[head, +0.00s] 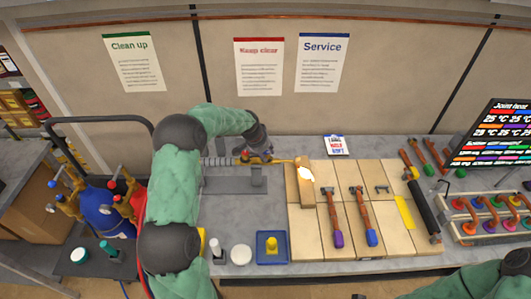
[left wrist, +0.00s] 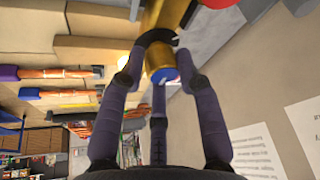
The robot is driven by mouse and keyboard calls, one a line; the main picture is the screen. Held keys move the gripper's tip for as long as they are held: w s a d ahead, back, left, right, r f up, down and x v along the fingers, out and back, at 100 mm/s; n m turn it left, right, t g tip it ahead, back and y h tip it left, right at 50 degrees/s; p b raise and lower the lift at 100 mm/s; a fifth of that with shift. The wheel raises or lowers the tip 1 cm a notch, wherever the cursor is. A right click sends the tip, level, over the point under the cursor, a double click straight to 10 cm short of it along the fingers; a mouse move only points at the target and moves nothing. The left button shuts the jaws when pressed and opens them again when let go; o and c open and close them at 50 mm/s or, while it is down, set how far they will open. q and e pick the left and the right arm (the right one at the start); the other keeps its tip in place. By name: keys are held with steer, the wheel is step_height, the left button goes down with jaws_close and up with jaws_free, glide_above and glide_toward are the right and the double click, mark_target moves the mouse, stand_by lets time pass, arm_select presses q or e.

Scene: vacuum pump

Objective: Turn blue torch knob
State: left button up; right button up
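A brass torch (head: 283,160) lies at the back of the bench, with a bright flame glow at its right end. My left gripper (head: 256,150) is at the torch's left end and hides most of it there. In the left wrist view, the fingers of my left gripper (left wrist: 160,75) stand around a brass fitting with a blue torch knob (left wrist: 160,76). The fingertips are very close to the knob; whether they press on it cannot be told. A red knob (left wrist: 220,3) is cut off at the top. My right gripper is outside the view.
A wooden block (head: 305,190) stands by the flame on pale tiles. Several colour-handled tools lie to the right, beside a rack of copper parts (head: 490,215). A blue tray (head: 272,247) sits at the front. Gas bottles (head: 98,210) stand left of my arm.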

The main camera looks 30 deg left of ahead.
arm_select(q)
steer(key=shift+c, duration=0.8)
steer(key=shift+n, duration=0.3)
steer(key=shift+w+d+f+n+y+b, duration=0.1)
steer(key=shift+n+y+b, duration=0.3)
steer(key=shift+n+b, duration=0.4)
steer(key=n+y+b, duration=0.2)
steer(key=n+b, duration=0.3)
steer(key=b, duration=0.2)
steer(key=shift+d+f, duration=0.1)
steer(key=shift+n+b, duration=0.9)
steer(key=shift+b, duration=0.35)
steer(key=shift+r+y, duration=0.2)
steer(key=shift+y, duration=0.1)
steer(key=o, duration=1.1)
